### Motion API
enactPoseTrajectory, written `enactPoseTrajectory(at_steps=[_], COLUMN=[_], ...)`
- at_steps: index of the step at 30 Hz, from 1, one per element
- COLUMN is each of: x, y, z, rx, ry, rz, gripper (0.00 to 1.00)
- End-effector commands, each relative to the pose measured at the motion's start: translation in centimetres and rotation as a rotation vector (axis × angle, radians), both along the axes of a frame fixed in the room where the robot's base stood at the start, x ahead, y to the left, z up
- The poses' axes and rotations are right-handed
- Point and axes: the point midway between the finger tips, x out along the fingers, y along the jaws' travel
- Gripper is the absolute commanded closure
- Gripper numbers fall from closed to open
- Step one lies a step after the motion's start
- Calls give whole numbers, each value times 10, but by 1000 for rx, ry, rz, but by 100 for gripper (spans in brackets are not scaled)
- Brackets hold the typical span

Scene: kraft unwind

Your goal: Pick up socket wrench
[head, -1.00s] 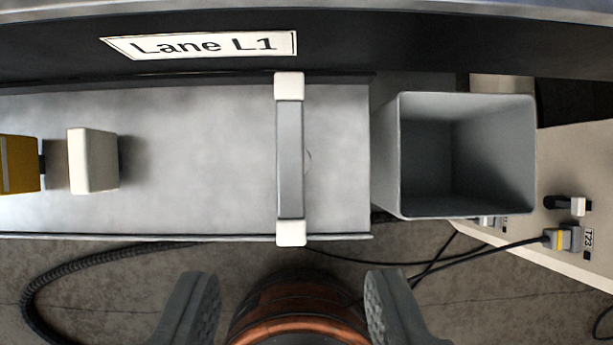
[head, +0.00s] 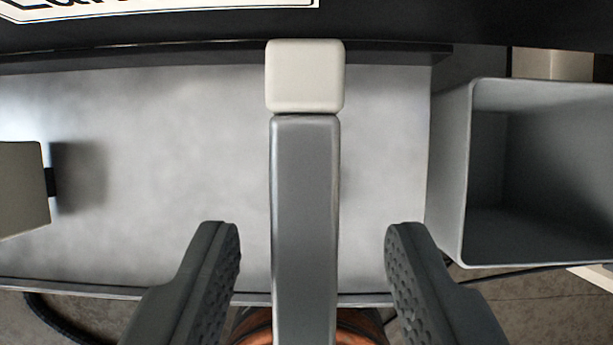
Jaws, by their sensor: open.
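A long grey bar (head: 305,190) with a cream block (head: 304,76) on its far end runs upright through the middle of the head view. It may be the socket wrench, but its shape does not make this certain. Its near end is cut off by the bottom edge. My gripper (head: 312,227) is open, with one dark ridged finger on each side of the bar. Clear gaps show between both fingers and the bar, and nothing is held. How far the fingertips are above or below the bar is hard to tell.
The bar lies across a pale metal shelf (head: 170,120). A grey open bin (head: 449,175) stands at its right end, and a drab block (head: 20,190) sits at the left. A dark wall with a label (head: 200,4) runs along the back. The shelf left of the bar is mostly clear.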

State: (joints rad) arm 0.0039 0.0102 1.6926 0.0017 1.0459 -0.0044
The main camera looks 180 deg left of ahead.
Motion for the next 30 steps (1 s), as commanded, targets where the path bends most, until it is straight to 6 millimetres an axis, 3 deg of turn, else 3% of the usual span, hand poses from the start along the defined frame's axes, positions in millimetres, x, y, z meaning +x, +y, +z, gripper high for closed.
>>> enactPoseTrajectory(at_steps=[9,17,19,24,30], x=[13,16,16,16,16], y=[2,2,2,2,2], z=[-39,-44,-44,-43,-43], rx=[0,0,0,0,0], ry=[2,-1,0,0,-1], rz=[0,0,0,0,0], gripper=[56,56,64,98,100])
